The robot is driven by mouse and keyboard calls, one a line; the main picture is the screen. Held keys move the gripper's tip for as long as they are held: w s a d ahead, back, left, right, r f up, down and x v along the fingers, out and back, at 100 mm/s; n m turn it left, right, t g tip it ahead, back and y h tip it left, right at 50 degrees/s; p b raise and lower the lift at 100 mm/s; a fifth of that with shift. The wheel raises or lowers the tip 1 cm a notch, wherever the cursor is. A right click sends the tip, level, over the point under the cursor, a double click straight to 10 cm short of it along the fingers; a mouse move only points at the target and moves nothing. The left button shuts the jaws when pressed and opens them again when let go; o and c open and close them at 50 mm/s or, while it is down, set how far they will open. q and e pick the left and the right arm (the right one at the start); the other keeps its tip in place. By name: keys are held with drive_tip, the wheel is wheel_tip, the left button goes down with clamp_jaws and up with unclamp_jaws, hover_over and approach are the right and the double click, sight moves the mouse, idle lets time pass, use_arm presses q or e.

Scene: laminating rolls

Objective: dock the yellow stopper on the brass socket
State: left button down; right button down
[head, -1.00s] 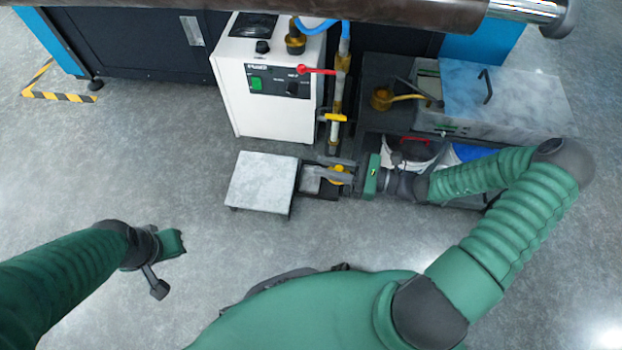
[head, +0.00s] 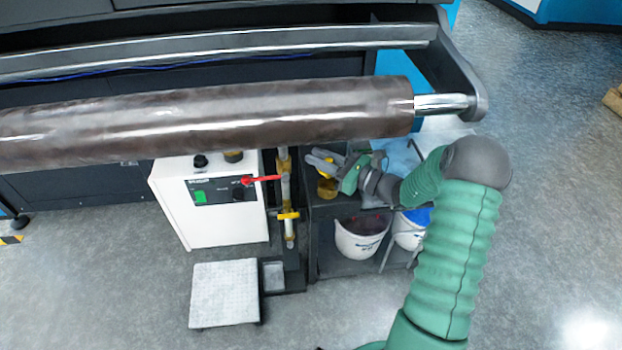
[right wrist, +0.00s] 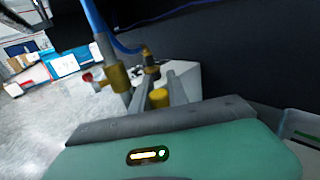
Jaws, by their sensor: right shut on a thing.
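My right gripper (head: 318,162) is shut on the yellow stopper (head: 326,169), raised beside the pipe stand and below the big roll. In the right wrist view the stopper (right wrist: 159,98) sits between the two grey fingers (right wrist: 161,82). Brass fittings show ahead: one on the upright pipe (right wrist: 119,78), and one with a blue hose on the white machine (right wrist: 151,62). In the head view the pipe's brass part (head: 283,160) is left of the fingertips, apart from them. I cannot tell which is the socket. My left gripper is out of view.
The dark roll (head: 210,120) spans above the work area and hides the upper pipe. The white machine (head: 212,205) stands left, with a red lever (head: 262,179) near the pipe. A black cart with a white bucket (head: 361,237) is right. A low grey platform (head: 224,293) stands in front.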

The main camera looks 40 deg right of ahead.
drive_tip(key=f+b, duration=0.2)
drive_tip(key=d+f+b, duration=0.1)
drive_tip(key=f+b, duration=0.1)
drive_tip(key=shift+w+f+b, duration=0.1)
drive_tip(key=shift+f+b, duration=0.25)
drive_tip(key=shift+a+f+b, duration=0.35)
drive_tip(key=shift+a+b, duration=0.15)
drive_tip(key=shift+f, duration=0.1)
drive_tip(key=shift+d, duration=0.35)
drive_tip(key=shift+a, duration=0.15)
